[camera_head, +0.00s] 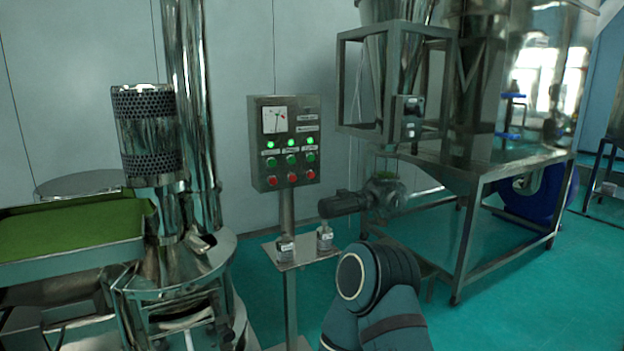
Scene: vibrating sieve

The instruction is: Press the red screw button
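A grey metal control box (284,142) stands on a post left of the picture's middle. Its bottom row holds three red buttons: a left one (272,181), a middle one (292,178) and a right one (311,175). The labels are too small to read, so I cannot tell which one is the screw button. Green buttons sit above the red ones, with lit green lamps above those and a dial gauge at the upper left. Neither gripper is in view. A dark link of my arm shows at the bottom, below and right of the box.
A small shelf (307,257) on the post, below the box, carries two small items (285,248). A shiny sieve machine (180,225) with a green-filled tray stands left. A steel frame (462,235) with hoppers and a motor (345,203) stands right. Teal floor is open at lower right.

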